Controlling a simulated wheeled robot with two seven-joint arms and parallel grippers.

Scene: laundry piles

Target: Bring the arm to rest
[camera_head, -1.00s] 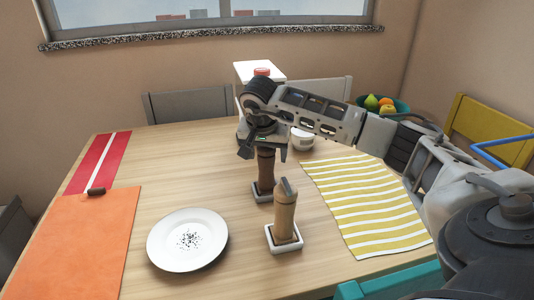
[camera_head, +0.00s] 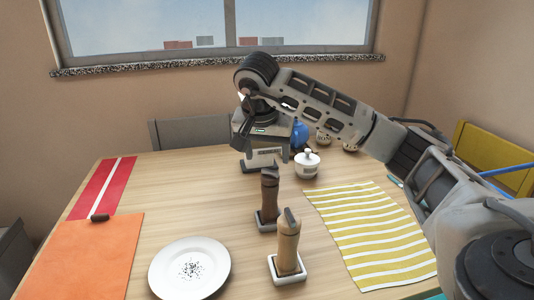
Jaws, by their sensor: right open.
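My right arm reaches in from the right. My right gripper (camera_head: 264,163) is open and empty, pointing down above the far part of the table. The dark brown mill (camera_head: 269,190) stands upright in a small dish, just nearer than the gripper and apart from it. A light wooden mill (camera_head: 288,245) stands upright in a white dish closer to me. My left gripper is not in view.
A white plate (camera_head: 163,270) with dark specks sits front left. A lidded white pot (camera_head: 307,166) stands right of the gripper, with a blue object (camera_head: 299,135) behind. A striped cloth (camera_head: 365,230) lies right; orange (camera_head: 85,255) and red (camera_head: 100,190) cloths lie left. Middle-left table is clear.

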